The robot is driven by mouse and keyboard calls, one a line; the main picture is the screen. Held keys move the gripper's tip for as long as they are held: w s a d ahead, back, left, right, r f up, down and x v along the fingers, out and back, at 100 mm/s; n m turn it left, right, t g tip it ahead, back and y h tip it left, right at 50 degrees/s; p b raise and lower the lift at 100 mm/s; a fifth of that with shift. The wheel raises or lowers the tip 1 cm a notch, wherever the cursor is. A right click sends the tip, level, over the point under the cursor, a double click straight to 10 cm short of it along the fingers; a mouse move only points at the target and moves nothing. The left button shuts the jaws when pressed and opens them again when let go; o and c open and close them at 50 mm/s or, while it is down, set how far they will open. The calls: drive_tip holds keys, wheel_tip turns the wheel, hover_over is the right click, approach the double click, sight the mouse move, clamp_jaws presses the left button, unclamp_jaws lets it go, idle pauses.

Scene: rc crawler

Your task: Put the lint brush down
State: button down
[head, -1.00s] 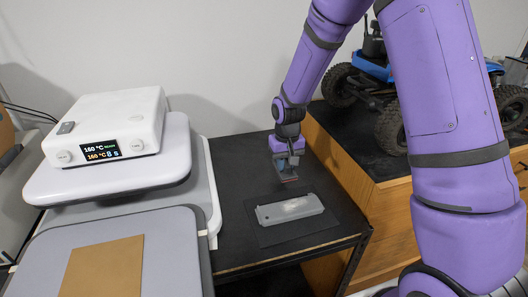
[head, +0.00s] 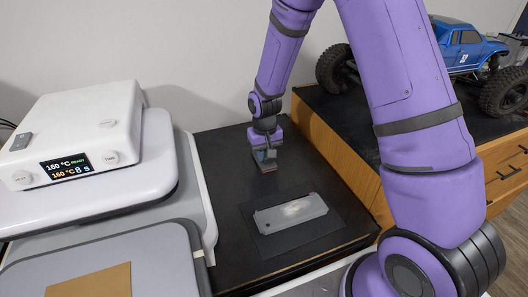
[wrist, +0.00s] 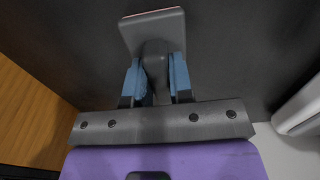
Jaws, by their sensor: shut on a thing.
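The lint brush (wrist: 152,32) shows in the wrist view as a grey rectangular head with a thin red edge and a narrow grey neck. My gripper (wrist: 156,75) is shut on its neck, with a blue finger on each side. In the head view my gripper (head: 265,153) is low over the black tabletop (head: 218,172), behind the grey tray. The brush head (head: 265,167) is at or just above the tabletop; I cannot tell whether it touches.
A grey tray (head: 268,223) lies on a dark mat (head: 320,229) in front of my gripper. A white heat press (head: 75,120) stands at left. A wooden cabinet (head: 345,165) rises at right, with a blue crawler truck (head: 460,45) on top. Black tabletop around the brush is clear.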

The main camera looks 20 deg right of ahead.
drive_tip(key=shift+f, duration=0.15)
drive_tip(key=c, duration=1)
unclamp_jaws()
drive_tip(key=shift+r, duration=0.2)
wheel_tip(320, 180, up, 12)
drive_tip(key=shift+r, duration=0.1)
drive_tip(key=s+d+r+t, duration=0.1)
drive_tip(key=s+d+r, duration=0.1)
drive_tip(key=s+r, duration=0.45)
drive_tip(key=s+d+r+t, duration=0.15)
drive_tip(key=s+r, duration=0.25)
drive_tip(key=r, duration=0.5)
drive_tip(key=shift+s+d+r+t, duration=0.5)
drive_tip(key=shift+s+r, duration=0.6)
drive_tip(key=shift+s, duration=1.9)
drive_tip(key=shift+s+d+r+t, duration=0.55)
drive_tip(key=shift+s+r, duration=0.6)
drive_tip(key=shift+s, duration=1.85)
drive_tip(key=shift+s+d+r+t, duration=0.3)
drive_tip(key=shift+s+d+r, duration=0.6)
drive_tip(key=shift+s, duration=2.1)
